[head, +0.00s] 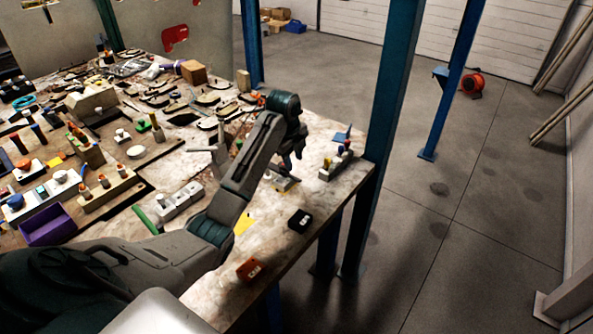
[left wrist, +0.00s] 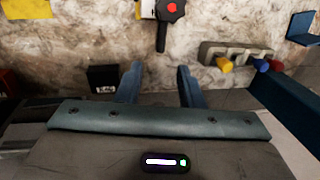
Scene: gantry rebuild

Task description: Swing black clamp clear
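A black clamp (left wrist: 171,12) with a red centre shows at the top of the left wrist view. Its dark arm points down the picture toward the gap between my fingers. It is mounted by a small white block, and its upper part is cut off by the picture edge. In the head view I cannot make the clamp out clearly near my gripper. My left gripper (left wrist: 158,84) is open and empty, its two blue-grey fingers apart and short of the clamp arm. In the head view the left gripper (head: 291,160) hangs over the table's right part. My right gripper is not in view.
A grey rack (head: 337,160) with yellow, blue and red knobs stands right of the gripper. A black block (head: 300,221) and a red-brown block (head: 250,269) lie near the table's (head: 285,248) edge. A blue post (head: 385,130) rises beside the table. Crowded parts fill the left.

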